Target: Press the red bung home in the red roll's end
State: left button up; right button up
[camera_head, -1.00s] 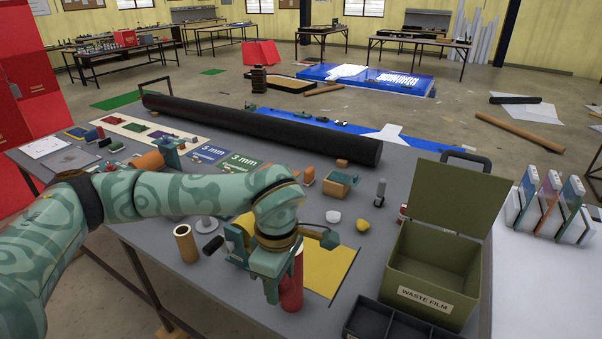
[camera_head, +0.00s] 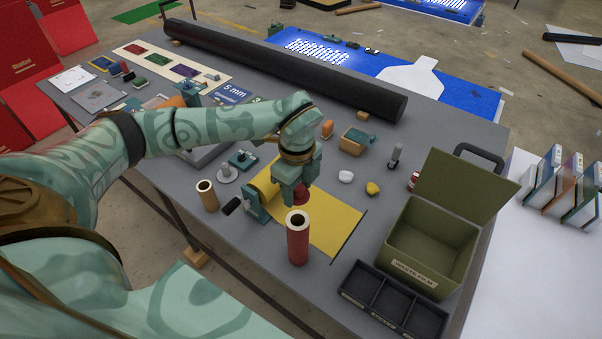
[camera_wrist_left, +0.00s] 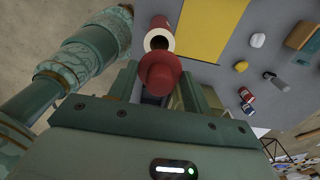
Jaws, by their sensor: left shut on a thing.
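The red roll (camera_head: 298,243) stands upright on the table near its front edge, its pale open end facing up. It also shows in the left wrist view (camera_wrist_left: 162,24), with the dark hole partly visible. My left gripper (camera_head: 296,193) is shut on the red bung (camera_head: 301,195), which fills the space between the fingers in the left wrist view (camera_wrist_left: 160,72). In the head view the bung is above and behind the roll's open end, apart from it. My right gripper is not in view.
A yellow sheet (camera_head: 335,222) lies under and behind the roll. A brown cardboard roll (camera_head: 207,197) stands to the left. The olive waste film box (camera_head: 425,250) and a black compartment tray (camera_head: 395,298) stand to the right. A white lump and a yellow lump lie behind.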

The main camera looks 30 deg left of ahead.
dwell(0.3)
pick_arm(q)
jog(key=shift+f, duration=0.1)
jog(key=b, duration=0.5)
send_over(297, 214)
jog(key=s+d, duration=0.1)
jog(key=s, duration=0.1)
notch_tip(297, 214, down, 6)
jog(key=f, duration=0.1)
jog(key=shift+w+d+f+b, duration=0.1)
jog(key=shift+w+f+b, duration=0.15)
jog(key=shift+b, duration=0.2)
jog(key=shift+f, duration=0.15)
jog(key=shift+f+b, duration=0.8)
jog(key=shift+f, duration=0.3)
jog(key=o, duration=1.1)
jog(key=shift+s, duration=0.1)
jog(key=shift+c, duration=0.2)
